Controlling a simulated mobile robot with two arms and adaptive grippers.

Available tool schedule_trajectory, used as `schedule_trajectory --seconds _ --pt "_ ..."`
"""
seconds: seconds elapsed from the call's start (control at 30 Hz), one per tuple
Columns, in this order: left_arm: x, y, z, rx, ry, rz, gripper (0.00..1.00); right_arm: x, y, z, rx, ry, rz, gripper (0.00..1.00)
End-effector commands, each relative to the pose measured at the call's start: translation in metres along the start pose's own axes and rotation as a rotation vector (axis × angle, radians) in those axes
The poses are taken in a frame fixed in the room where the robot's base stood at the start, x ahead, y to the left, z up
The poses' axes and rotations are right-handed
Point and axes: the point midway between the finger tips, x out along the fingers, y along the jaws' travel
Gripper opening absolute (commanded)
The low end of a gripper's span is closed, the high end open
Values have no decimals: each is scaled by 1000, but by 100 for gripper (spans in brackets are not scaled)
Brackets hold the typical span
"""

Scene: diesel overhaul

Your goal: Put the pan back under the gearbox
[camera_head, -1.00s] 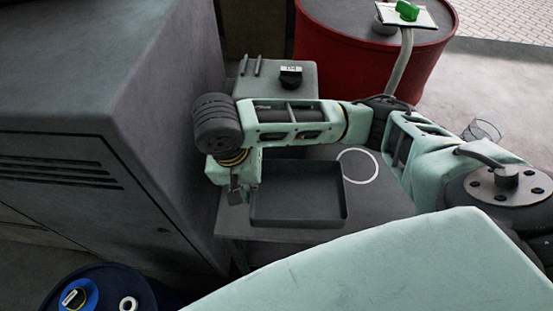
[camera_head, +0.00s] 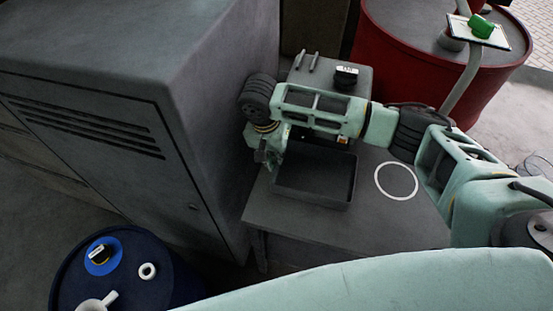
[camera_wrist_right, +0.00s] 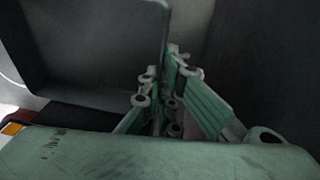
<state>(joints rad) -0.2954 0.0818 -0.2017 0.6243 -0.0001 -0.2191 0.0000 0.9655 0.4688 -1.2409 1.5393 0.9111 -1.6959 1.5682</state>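The pan (camera_head: 314,178) is a dark, shallow rectangular tray at the grey table, close to the dark cabinet. I cannot tell whether it rests on the table or is slightly raised. My right gripper (camera_head: 265,158) is at the pan's left edge. In the right wrist view, its fingers (camera_wrist_right: 173,62) are close together at the wall of the pan (camera_wrist_right: 90,55) and look shut on its rim; the exact contact is partly hidden. My left gripper is not in view. I cannot make out a gearbox in these views.
A dark cabinet (camera_head: 215,110) stands close on the left. The grey table (camera_head: 345,228) has a white ring (camera_head: 396,180) right of the pan and bare surface in front. A grey box (camera_head: 363,82) and a red drum (camera_head: 400,50) stand behind. A blue drum (camera_head: 125,265) is lower left.

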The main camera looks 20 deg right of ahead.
Motion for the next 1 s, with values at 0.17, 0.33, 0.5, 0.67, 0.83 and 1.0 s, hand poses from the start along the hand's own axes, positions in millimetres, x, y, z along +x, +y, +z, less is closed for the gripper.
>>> schedule_trajectory --seconds 0.17,0.33,0.5,0.67,0.83,1.0 --pt "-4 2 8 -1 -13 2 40 20 -2 3 -1 1 1 0" --pt "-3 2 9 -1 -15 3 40 22 -3 3 0 1 -1 0" --pt "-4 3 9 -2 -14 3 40 23 -3 4 0 -1 0 4" --pt "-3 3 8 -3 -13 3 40 23 -3 4 0 0 0 18" --pt "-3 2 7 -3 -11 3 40 23 -2 4 0 0 0 23" --pt "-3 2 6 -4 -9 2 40 23 -2 4 0 0 0 23"
